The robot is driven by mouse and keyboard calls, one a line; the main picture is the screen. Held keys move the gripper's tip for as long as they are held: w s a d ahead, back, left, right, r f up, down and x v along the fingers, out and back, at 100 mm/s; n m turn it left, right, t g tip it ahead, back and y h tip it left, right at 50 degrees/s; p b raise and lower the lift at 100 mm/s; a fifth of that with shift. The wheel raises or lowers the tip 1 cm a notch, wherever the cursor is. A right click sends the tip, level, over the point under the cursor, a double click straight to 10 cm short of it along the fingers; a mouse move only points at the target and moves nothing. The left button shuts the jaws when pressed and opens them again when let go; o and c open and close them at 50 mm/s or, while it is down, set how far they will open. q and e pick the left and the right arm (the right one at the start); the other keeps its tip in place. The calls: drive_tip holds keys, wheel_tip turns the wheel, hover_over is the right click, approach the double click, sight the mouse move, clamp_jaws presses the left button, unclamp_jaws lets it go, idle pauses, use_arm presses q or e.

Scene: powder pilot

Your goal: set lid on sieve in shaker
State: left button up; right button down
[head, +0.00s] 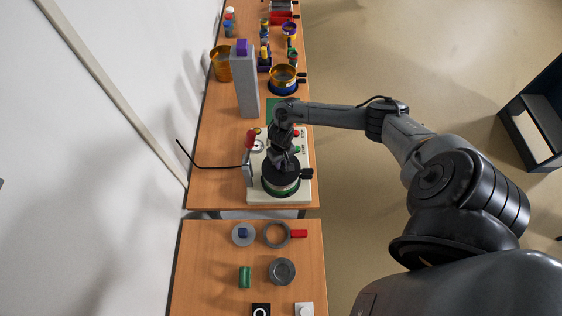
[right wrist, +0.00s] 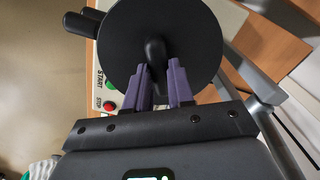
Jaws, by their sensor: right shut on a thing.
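The black round lid (head: 280,171) is over the sieve in the shaker in the head view. In the right wrist view the lid (right wrist: 190,25) fills the top as a black disc with a knob. My right gripper (right wrist: 164,85) has its purple fingers shut on that knob; in the head view the gripper (head: 283,158) is directly above the lid. A silver sieve rim (head: 281,185) with a green ring shows under the lid. I cannot tell whether the lid touches it. The white shaker (head: 262,197) stands at the table's near end. My left gripper is out of view.
A grey column (head: 246,85) stands behind the shaker. A sieve with a blue base (head: 284,88) and a brass sieve (head: 221,68) are farther back. The near table (head: 205,265) holds several small parts. A gap separates the two tables.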

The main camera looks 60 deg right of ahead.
drive_tip(key=shift+f, duration=0.65)
drive_tip(key=c, duration=0.9)
unclamp_jaws()
drive_tip(key=shift+r+p, duration=0.5)
drive_tip(key=shift+r, duration=0.1)
wheel_tip(320, 180, up, 5)
drive_tip(key=p, duration=0.5)
drive_tip(key=shift+s+f, duration=0.15)
drive_tip(key=shift+f, duration=0.05)
